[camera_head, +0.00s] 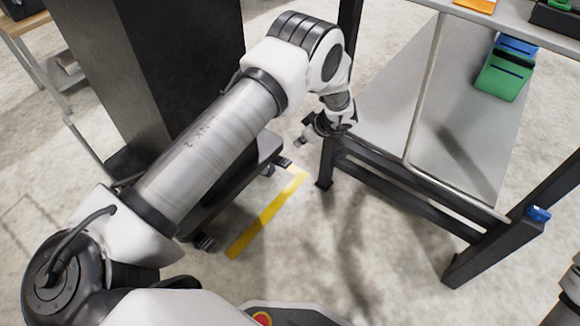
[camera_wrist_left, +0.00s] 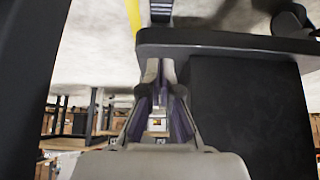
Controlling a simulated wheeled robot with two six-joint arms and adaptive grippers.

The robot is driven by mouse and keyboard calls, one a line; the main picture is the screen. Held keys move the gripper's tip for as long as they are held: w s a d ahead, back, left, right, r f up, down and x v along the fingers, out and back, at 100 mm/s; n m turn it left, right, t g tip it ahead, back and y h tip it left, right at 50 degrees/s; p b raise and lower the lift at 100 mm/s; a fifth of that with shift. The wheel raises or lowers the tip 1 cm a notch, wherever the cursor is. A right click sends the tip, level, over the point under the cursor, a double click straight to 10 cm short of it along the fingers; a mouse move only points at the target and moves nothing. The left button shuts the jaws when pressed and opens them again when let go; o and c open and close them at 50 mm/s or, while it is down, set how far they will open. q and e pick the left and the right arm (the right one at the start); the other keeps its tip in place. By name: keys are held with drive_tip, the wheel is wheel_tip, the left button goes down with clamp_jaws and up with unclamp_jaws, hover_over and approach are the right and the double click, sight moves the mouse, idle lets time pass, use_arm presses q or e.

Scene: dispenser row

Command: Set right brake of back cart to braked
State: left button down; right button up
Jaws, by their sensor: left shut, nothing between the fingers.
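A cart with a tall black body (camera_head: 150,70) on a low dark base (camera_head: 235,178) stands behind my left arm, which hides part of it. A small dark brake pedal (camera_head: 284,162) juts from the base's right end, beside a caster (camera_head: 268,170). My left gripper (camera_head: 303,139) is shut and empty, up and right of that pedal and apart from it. In the left wrist view, the gripper fingers (camera_wrist_left: 167,68) point at the base's edge (camera_wrist_left: 225,42). A ribbed pedal (camera_wrist_left: 160,10) shows beyond the edge. I cannot tell the pedal's setting. My right gripper is out of view.
A grey shelf rack (camera_head: 430,110) with dark legs stands right beside the left gripper. Green and blue bins (camera_head: 503,75) sit on it. A yellow floor line (camera_head: 265,215) runs past the cart's base. The floor (camera_head: 340,250) in front is clear.

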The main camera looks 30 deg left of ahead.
use_arm(q)
drive_tip(key=b, duration=0.6)
hover_over(283, 162)
drive_tip(key=d, duration=0.2)
drive_tip(key=f, duration=0.8)
drive_tip(key=shift+a+f, duration=0.25)
drive_tip(key=shift+f, duration=0.05)
drive_tip(key=f+b, duration=0.2)
drive_tip(key=f, duration=0.1)
drive_tip(key=shift+d, duration=0.2)
drive_tip(key=shift+f+b, duration=0.25)
drive_tip(key=shift+b, duration=0.15)
drive_tip(key=shift+d, duration=0.1)
